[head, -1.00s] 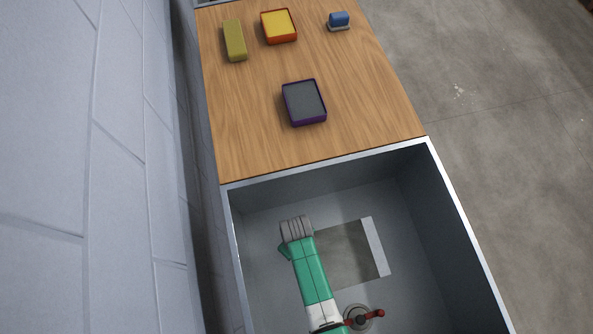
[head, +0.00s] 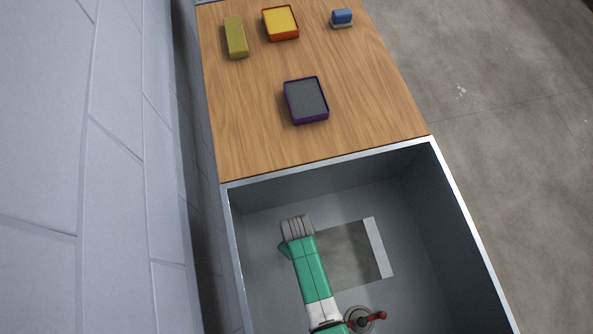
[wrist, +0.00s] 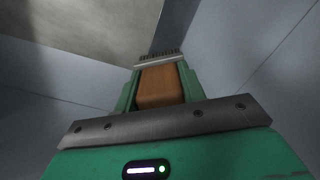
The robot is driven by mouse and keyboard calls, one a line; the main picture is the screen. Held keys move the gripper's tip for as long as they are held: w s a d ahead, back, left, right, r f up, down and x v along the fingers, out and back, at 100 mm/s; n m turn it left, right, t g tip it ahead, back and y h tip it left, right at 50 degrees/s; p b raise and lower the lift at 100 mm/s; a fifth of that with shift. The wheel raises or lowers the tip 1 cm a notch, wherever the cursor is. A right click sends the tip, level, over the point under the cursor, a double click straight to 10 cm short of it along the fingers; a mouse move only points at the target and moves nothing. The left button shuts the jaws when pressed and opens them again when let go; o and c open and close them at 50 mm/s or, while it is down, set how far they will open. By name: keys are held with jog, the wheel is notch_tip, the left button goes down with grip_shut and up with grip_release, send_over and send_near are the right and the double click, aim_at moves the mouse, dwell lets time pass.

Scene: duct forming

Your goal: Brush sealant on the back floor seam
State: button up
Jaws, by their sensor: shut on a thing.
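In the wrist view, my gripper (wrist: 158,82) is shut on a brush with a brown wooden block (wrist: 160,88) and a pale strip carrying dark bristles (wrist: 158,54). The bristles point away from the gripper, into the duct; whether they touch a surface I cannot tell. The open-topped grey metal duct (head: 405,262) shows in the head view, with my green arm reaching down inside it. My gripper and the brush cannot be made out there. Straight seams between grey panels (wrist: 282,48) show in the wrist view; which is the back floor seam I cannot tell.
The duct floor has a rectangular opening (head: 350,255) with a pale strip on its right. A round fitting with a red lever (head: 372,318) is near the lower edge. The wooden table (head: 250,120) bears a purple-rimmed tray (head: 306,100), orange-rimmed tray (head: 280,22), olive block (head: 235,37) and blue item (head: 342,18).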

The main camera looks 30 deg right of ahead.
jog(key=r+p, duration=0.4)
jog(key=r, duration=0.1)
jog(key=shift+s+a+r+p, duration=0.1)
jog(key=shift+s+r+p, duration=0.1)
jog(key=shift+s+p, duration=0.15)
jog(key=shift+r+p, duration=1.4)
